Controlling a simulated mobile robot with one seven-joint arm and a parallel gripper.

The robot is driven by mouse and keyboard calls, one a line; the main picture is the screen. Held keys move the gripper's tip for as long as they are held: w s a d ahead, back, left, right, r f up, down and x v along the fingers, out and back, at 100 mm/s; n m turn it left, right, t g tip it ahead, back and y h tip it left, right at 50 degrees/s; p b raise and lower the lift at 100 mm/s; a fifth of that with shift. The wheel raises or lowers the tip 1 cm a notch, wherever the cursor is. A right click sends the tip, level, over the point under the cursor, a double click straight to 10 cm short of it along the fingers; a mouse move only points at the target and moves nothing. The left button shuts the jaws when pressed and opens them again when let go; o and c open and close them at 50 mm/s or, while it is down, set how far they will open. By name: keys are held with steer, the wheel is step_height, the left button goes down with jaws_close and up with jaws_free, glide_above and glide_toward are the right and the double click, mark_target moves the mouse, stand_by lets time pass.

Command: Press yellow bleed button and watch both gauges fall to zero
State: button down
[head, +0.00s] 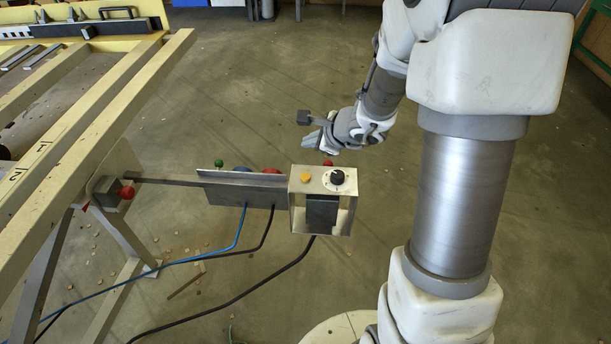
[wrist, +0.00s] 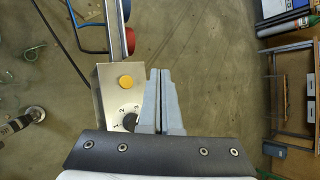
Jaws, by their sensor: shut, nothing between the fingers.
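The yellow button (head: 305,177) sits on top of a metal control box (head: 296,211), beside a black knob (head: 337,177) with a numbered dial. The button also shows in the wrist view (wrist: 126,82), left of my fingers. My gripper (head: 308,142) is shut and empty. It hangs beyond the box in the head view, apart from the button. Its fingertips (wrist: 160,72) appear just right of the box edge in the wrist view. Blue (head: 242,169) and red (head: 270,171) round parts show behind the plate; I cannot tell whether these are the gauges. No gauge face or needle is readable.
A thin arm and plate (head: 226,188) join the box to a cream slanted frame (head: 62,160) at left. Blue and black hoses (head: 270,292) hang below. A red ball knob (head: 127,192) is on the frame. Open floor lies beyond the box.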

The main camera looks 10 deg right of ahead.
steer(key=b, duration=0.5)
glide_above(310, 178)
step_height(310, 178, down, 7)
steer(key=shift+a+r, duration=0.1)
steer(key=shift+r, duration=0.05)
steer(key=shift+f+b, duration=0.9)
steer(key=shift+b, duration=0.05)
steer(key=shift+f, duration=0.1)
stand_by(0.8)
steer(key=shift+f+b, duration=0.35)
steer(key=shift+b, duration=0.3)
steer(key=shift+f+b, duration=0.35)
steer(key=shift+b, duration=0.15)
stand_by(0.4)
steer(key=shift+r, duration=0.15)
steer(key=shift+r+p, duration=0.5)
steer(key=shift+r, duration=0.15)
steer(key=shift+r, duration=0.15)
steer(key=shift+r+p, duration=2)
steer(key=shift+r, duration=0.4)
